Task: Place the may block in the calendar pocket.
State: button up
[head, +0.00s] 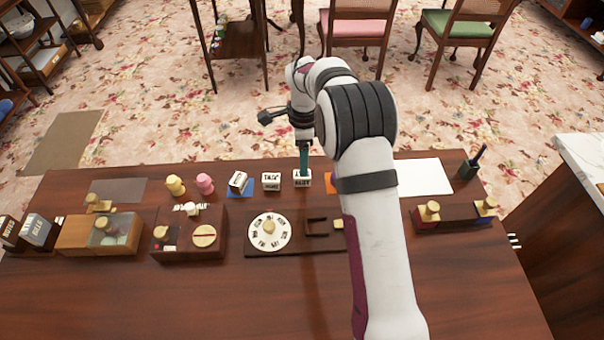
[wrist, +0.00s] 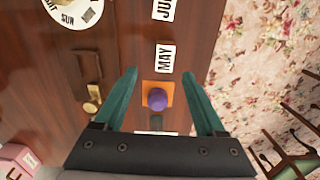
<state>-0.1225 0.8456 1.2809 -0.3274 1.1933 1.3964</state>
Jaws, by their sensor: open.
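The may block (head: 302,182) is a white block with black letters in the row at the back of the table. In the wrist view the may block (wrist: 165,57) lies just beyond my fingertips, between their lines. My gripper (head: 303,167) points down at it in the head view, its teal fingers close above or beside it. My gripper (wrist: 160,72) is open in the wrist view with nothing held. The calendar (head: 290,251) is a dark board with a white day dial (head: 268,232) and a square-framed pocket (head: 317,227) to its right, seemingly empty. My arm covers the board's right end.
Another month block (head: 271,181) stands left of the may block, and one more block (head: 239,181) sits on a blue square. An orange square with a purple knob (wrist: 157,99) lies right of the may block. Wooden boxes (head: 190,235) fill the left; the table front is clear.

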jog(key=f, duration=0.6)
jog(key=shift+w+a+f, duration=0.1)
jog(key=shift+w+f, duration=0.2)
jog(key=shift+w, duration=0.1)
grip_shut()
